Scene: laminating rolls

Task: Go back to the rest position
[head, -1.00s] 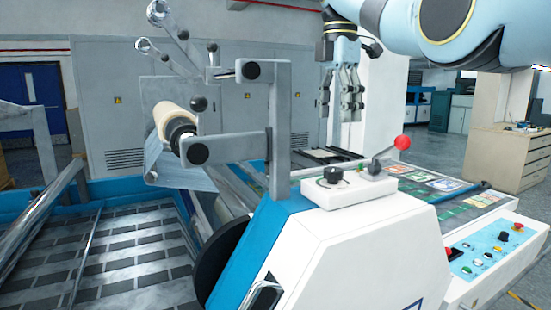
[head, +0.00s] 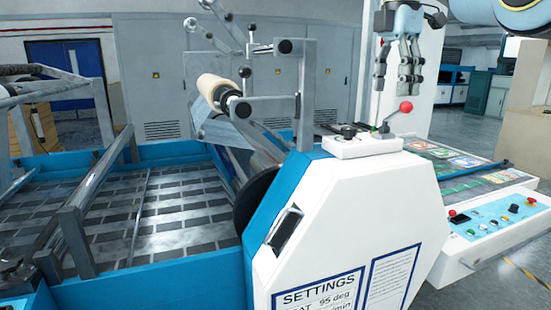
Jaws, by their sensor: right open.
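My right gripper (head: 396,72) hangs at the upper right of the head view, fingers pointing down. Its fingers are apart and nothing shows between them. It appears above the red-knobbed lever (head: 397,116) on top of the white laminating machine (head: 345,215), apart from the knob. My left gripper is not in view. A cream laminating roll (head: 212,84) sits on its shaft, held by the grey bracket (head: 307,95), with film hanging below it.
A control panel (head: 492,225) with buttons juts out at the right. A blue-framed bed (head: 180,200) with dark patches lies at the left, crossed by metal bars. Grey cabinets (head: 160,60) stand behind. Floor shows free at the right.

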